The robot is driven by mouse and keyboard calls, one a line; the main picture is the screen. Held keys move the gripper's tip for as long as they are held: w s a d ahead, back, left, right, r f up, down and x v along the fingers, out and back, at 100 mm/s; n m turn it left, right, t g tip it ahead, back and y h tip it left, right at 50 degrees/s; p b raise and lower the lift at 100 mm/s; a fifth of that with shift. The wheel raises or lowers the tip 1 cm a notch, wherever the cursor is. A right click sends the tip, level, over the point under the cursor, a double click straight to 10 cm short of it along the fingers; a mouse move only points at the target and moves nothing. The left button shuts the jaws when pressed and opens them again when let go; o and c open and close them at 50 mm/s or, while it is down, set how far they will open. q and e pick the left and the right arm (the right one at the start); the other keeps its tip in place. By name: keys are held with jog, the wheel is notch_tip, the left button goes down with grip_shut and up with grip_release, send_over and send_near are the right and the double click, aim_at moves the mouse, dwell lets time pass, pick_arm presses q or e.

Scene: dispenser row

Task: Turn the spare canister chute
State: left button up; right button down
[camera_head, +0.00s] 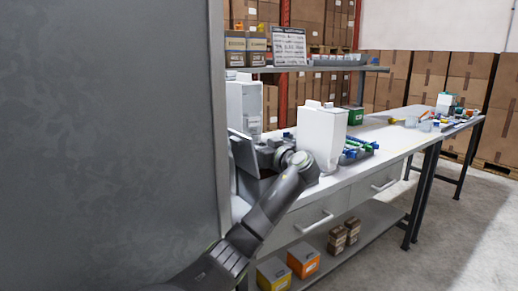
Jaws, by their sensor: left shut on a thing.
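Two white canister-like dispensers stand on the bench: one at the left (244,104), partly cut off by a grey panel, and one nearer the middle (322,134). My left arm comes up from the bottom left, and its dark gripper (252,154) is in front of the left dispenser's lower part. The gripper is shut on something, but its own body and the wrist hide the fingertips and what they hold. I cannot make out a chute or tell which dispenser is the spare. My right gripper is not in view.
A large grey panel (105,140) blocks the left side. Blue and green parts (358,150) lie right of the middle dispenser, with a green box (355,116) behind. Small boxes (303,259) stand on the lower shelf.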

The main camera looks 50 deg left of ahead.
pick_arm(q)
jog(key=o, duration=0.6)
jog(key=shift+o, duration=0.2)
